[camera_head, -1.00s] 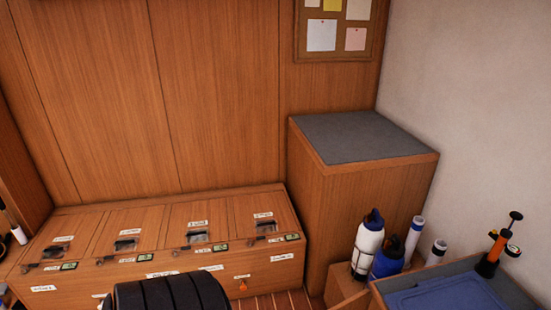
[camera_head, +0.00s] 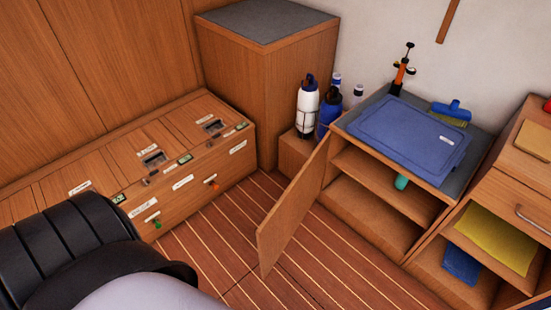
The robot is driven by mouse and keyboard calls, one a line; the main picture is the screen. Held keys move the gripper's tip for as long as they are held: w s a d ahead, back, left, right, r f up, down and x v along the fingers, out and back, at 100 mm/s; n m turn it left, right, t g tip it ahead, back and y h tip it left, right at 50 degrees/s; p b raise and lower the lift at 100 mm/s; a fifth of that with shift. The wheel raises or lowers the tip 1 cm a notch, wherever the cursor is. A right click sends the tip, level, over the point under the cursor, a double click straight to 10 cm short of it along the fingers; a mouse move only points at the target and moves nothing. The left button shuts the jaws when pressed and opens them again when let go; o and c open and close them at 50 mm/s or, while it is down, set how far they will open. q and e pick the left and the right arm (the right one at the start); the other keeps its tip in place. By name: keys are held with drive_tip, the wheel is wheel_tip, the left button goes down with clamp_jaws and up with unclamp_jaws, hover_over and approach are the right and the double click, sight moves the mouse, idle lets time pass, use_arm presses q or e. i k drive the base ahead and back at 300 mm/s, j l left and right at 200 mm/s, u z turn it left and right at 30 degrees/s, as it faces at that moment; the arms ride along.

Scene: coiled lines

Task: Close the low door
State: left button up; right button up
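The low door (camera_head: 290,212) is a plain wooden panel. It stands open, swung out over the floor from the left side of a low cabinet (camera_head: 405,225). The cabinet's shelves show, with a small green item (camera_head: 401,182) on the upper one. A black and grey part of my own body fills the lower left of the view, well apart from the door. Neither gripper shows.
A blue lid (camera_head: 408,132) and an orange pump (camera_head: 401,72) are on the cabinet top. Bottles (camera_head: 307,106) stand in a box behind the door. A long locker (camera_head: 170,165) is at left. Striped floor (camera_head: 222,240) is free between locker and door.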

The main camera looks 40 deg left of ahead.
sight(274, 234)
drive_tip(key=k+j, duration=0.1)
drive_tip(key=j, duration=0.3)
drive_tip(key=k+j+z, duration=0.1)
drive_tip(key=j, duration=0.3)
drive_tip(key=k+j+z, duration=0.1)
drive_tip(key=j, duration=0.35)
drive_tip(key=k+j, duration=0.1)
drive_tip(key=j, duration=0.25)
drive_tip(key=k+j+z, duration=0.1)
drive_tip(key=j, duration=0.3)
drive_tip(key=k, duration=0.05)
